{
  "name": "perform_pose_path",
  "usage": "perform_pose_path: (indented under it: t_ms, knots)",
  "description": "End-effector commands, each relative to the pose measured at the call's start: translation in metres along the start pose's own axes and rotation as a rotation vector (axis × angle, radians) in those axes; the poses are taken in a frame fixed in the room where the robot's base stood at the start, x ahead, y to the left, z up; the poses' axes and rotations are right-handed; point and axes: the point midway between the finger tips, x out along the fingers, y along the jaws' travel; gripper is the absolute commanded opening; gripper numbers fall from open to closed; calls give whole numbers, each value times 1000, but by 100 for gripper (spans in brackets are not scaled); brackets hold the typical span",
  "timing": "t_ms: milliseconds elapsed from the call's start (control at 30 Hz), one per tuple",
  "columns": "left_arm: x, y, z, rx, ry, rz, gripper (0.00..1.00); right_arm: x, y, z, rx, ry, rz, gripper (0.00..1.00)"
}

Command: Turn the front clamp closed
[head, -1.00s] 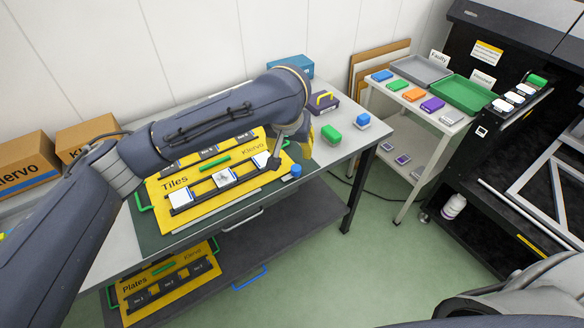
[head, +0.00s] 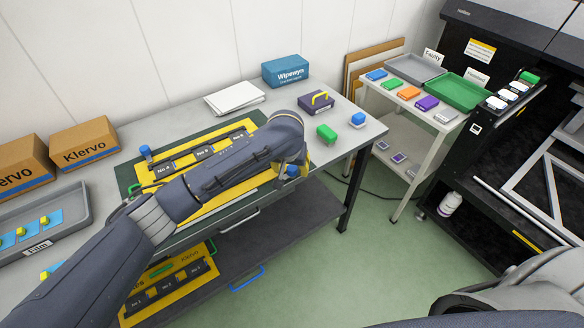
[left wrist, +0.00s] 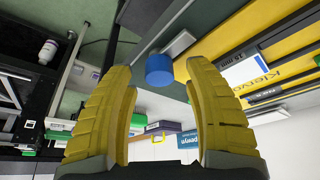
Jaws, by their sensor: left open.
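The front clamp's round blue knob (head: 292,171) is at the front right corner of the yellow tile board (head: 250,126), partly hidden by my left gripper in the head view. In the left wrist view the blue knob (left wrist: 160,70) appears between the tips of my left gripper's (left wrist: 156,67) two yellow fingers, with a grey clamp piece (left wrist: 180,43) beside it. The fingers are open, with a visible gap on either side of the knob. I cannot tell whether the knob is fully between them in depth. Another blue-knobbed clamp (head: 145,151) stands at the board's back left.
A grey tray (head: 75,222) is at the left. A white side table (head: 400,120) and a black machine (head: 520,70) stand at the right.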

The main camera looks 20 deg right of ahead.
Motion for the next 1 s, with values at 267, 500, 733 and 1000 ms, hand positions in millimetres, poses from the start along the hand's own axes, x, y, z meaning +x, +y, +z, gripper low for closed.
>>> perform_pose_path:
  t_ms: [267,500,733,1000]
  knots:
    - [10,0,0,1,0,0,52,0,0,0,0,1,0,44]
    - [10,0,0,1,0,0,52,0,0,0,0,1,0,44]
    - [10,0,0,1,0,0,29,0,0,-1,0,1,0,44]
    - [10,0,0,1,0,0,0,0,0,0,0,1,0,44]
